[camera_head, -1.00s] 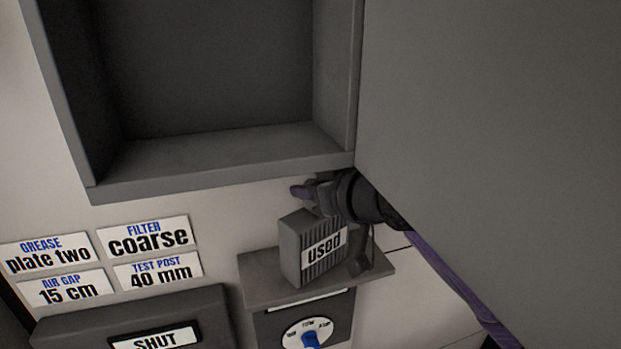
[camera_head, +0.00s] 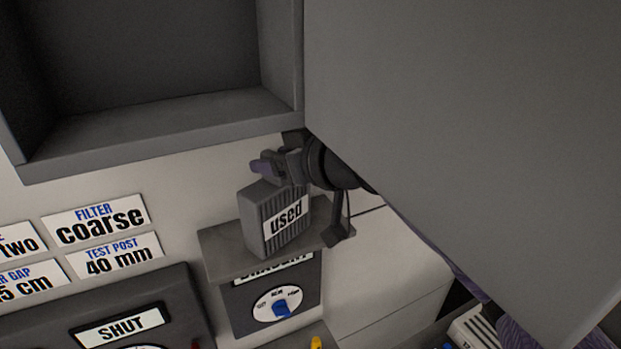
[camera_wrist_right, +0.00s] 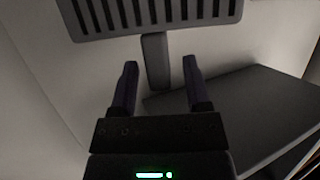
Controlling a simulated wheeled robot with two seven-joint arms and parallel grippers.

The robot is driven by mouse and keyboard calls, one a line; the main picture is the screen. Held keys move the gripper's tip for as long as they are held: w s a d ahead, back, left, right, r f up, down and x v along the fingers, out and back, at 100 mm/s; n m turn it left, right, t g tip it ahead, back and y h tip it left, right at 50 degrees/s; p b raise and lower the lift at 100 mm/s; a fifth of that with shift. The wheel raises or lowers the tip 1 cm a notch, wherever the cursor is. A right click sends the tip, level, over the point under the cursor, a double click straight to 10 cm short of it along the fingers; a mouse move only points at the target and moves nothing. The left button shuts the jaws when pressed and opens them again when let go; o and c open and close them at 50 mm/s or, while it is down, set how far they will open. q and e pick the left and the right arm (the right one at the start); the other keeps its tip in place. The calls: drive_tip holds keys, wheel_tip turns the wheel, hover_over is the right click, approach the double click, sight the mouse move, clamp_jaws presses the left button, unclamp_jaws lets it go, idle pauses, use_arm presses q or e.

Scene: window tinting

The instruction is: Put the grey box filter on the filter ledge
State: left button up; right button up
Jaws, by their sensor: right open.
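The grey box filter (camera_head: 262,222) has a ribbed front and a white label reading "used". It stands on a grey ledge (camera_head: 222,262) on the wall, in the head view. My right gripper (camera_head: 272,168) is just above and behind its top, partly hidden by the box. In the right wrist view, a slatted grey face (camera_wrist_right: 160,14) fills the top edge and a narrow grey tab (camera_wrist_right: 156,62) runs from it between the fingers of my right gripper (camera_wrist_right: 163,85). The fingers are open, with gaps on both sides of the tab. My left gripper is out of view.
A large grey panel (camera_head: 460,120) covers the right side, close above my right arm. An open grey cabinet (camera_head: 165,130) is at upper left. A dial (camera_head: 280,305) sits below the ledge. Wall cards include "FILTER coarse" (camera_head: 95,222). A "SHUT" unit (camera_head: 185,300) is at lower left.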

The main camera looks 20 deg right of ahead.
drive_tip(key=s+d+b, duration=0.4)
drive_tip(key=s, duration=0.6)
drive_tip(key=shift+d, duration=0.2)
